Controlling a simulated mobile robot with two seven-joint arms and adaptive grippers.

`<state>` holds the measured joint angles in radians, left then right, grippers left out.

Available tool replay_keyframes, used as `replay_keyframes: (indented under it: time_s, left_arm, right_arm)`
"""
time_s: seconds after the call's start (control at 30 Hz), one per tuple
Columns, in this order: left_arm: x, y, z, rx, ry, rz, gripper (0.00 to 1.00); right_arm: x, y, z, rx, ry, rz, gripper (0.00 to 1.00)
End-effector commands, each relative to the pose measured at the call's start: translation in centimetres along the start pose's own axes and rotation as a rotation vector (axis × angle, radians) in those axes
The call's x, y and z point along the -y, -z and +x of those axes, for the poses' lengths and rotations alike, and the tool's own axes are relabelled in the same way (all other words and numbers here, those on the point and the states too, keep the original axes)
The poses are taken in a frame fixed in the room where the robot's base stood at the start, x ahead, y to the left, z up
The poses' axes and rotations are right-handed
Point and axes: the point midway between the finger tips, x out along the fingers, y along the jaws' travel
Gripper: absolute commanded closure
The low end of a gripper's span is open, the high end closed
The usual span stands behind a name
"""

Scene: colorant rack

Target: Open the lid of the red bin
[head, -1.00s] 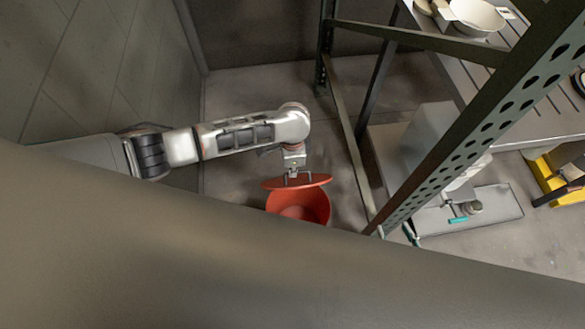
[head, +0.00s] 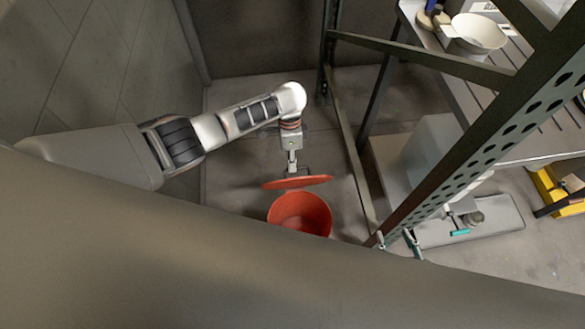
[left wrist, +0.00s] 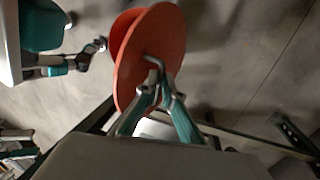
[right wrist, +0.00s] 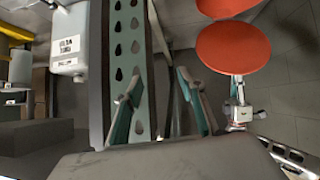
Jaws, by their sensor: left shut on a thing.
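The red bin (head: 300,212) stands on the floor at the middle of the head view, its mouth open upward. Its round red lid (head: 297,183) is off the rim, held level just above and behind the mouth. The lid fills the top of the left wrist view (left wrist: 150,50) and shows in the right wrist view (right wrist: 233,50). My left gripper (head: 292,172) is shut on the lid's thin handle (left wrist: 155,65). My right gripper (right wrist: 158,90) is open and empty, its fingers apart in the right wrist view, with a perforated shelf post behind them.
A green perforated shelf post (head: 480,125) rises right of the bin. Shelves behind it hold a white bowl (head: 478,32). A grey platform (head: 490,215) and a yellow object (head: 552,188) lie further right. Walls bound the left and back; floor around the bin is clear.

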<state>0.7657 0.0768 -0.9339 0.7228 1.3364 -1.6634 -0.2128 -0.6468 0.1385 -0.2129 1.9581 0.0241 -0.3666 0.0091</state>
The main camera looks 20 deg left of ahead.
Motion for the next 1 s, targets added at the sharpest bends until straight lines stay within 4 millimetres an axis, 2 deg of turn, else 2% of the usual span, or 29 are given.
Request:
replay_keyframes:
  time_s: [0.23,0.43,0.7,1.0]
  left_arm:
    - [2.4,0.0,0.1,-0.001,-0.002,-0.001,1.00]
    - [5.5,-0.1,0.3,0.001,-0.007,-0.003,1.00]
    - [8.2,-0.2,0.3,0.002,-0.009,-0.001,1.00]
    - [9.1,-0.2,0.2,0.002,-0.010,-0.001,1.00]
  right_arm:
    - [0.4,-2.0,0.7,0.015,0.003,-0.004,0.60]
    - [0.2,-3.8,1.6,0.028,-0.005,-0.023,0.60]
    - [-1.0,-4.0,2.8,0.017,-0.027,-0.049,0.60]
    - [-1.0,-4.1,2.9,0.019,-0.028,-0.058,0.60]
